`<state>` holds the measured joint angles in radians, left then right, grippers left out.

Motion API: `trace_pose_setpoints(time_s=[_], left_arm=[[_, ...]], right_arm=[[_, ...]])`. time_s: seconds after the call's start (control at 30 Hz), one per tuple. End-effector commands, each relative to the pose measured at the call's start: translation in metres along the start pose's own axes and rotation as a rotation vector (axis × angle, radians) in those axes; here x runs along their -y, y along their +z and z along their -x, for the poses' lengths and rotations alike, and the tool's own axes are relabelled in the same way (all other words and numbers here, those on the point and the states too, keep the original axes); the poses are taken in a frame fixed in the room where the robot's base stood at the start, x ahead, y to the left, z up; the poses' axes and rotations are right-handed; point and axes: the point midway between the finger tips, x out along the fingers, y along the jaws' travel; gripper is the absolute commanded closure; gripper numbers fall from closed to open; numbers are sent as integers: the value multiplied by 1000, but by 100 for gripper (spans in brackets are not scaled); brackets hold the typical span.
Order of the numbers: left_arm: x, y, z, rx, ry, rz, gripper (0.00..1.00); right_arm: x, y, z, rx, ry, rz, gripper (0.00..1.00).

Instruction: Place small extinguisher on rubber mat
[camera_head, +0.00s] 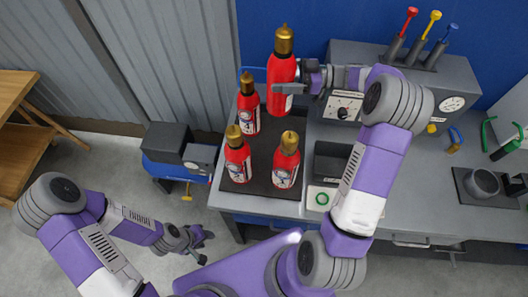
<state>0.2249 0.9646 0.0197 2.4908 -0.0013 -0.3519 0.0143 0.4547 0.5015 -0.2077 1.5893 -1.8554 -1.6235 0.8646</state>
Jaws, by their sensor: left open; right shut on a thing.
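A red extinguisher with a brass-coloured top (282,72) is upright in my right gripper (289,88), which is shut on its body. Its base appears over the back right part of the dark rubber mat (262,187); I cannot tell whether it touches. Three similar red extinguishers stand upright on the mat: one at the back left (249,118), one at the front left (237,162) and one at the front right (286,168). My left gripper (203,243) is open and empty, low, left of the workbench.
The grey workbench (410,170) carries a grey control box (443,78) with gauges and coloured levers, behind my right arm. A dark open tray (330,170) is right of the mat. A blue and grey case (180,150) stands left of the bench. A wooden shelf (22,140) is far left.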

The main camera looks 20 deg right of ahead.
Motion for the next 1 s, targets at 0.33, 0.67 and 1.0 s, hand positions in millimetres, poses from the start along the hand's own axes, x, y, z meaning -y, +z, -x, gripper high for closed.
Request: trace_pose_setpoints(time_s=[0.33,0.67,1.0], left_arm=[[22,-3,-58,0,0,0,57],[30,-4,-82,0,0,0,57],[34,-4,-92,0,0,0,57]], right_arm=[[0,58,0,-7,-2,7,98],[0,83,-1,-7,-2,8,98],[0,123,0,-7,-1,4,98]])
